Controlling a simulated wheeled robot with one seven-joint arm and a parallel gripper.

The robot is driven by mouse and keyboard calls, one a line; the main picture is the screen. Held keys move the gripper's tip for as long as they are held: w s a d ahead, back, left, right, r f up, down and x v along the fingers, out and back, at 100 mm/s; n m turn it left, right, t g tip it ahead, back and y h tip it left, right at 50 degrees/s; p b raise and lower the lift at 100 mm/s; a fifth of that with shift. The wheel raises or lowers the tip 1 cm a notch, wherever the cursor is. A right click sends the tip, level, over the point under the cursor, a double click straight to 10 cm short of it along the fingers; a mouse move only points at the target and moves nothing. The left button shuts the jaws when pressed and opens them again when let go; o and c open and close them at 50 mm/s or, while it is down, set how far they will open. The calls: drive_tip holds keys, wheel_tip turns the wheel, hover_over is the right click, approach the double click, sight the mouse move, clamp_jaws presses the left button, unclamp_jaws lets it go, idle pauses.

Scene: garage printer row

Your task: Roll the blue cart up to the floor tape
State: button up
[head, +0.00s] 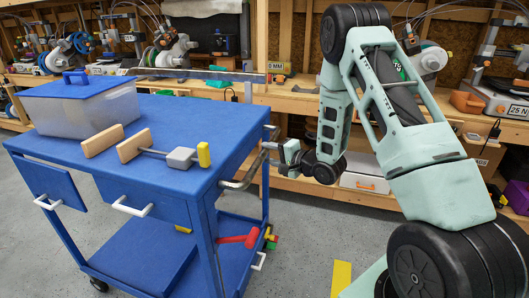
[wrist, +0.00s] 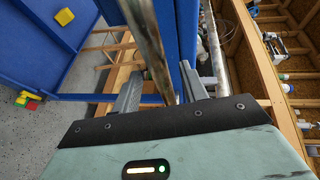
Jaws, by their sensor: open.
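The blue cart (head: 180,110) stands at the left in the head view, its metal push handle (head: 243,176) on the right end. My gripper (head: 276,150) is at that handle. In the wrist view, the open fingers of my gripper (wrist: 160,78) stand on either side of a worn metal handle bar (wrist: 148,42). The jaws are not closed on the bar, and I cannot tell whether a finger touches it. A strip of yellow floor tape (head: 341,278) lies on the grey floor right of the cart, partly cut off by the frame's lower edge.
A wooden workbench (head: 300,102) with printers runs behind. Bare floor shows between cart and tape.

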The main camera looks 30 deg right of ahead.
drive_tip(key=shift+x, duration=1.4)
drive_tip(key=shift+c, duration=0.3)
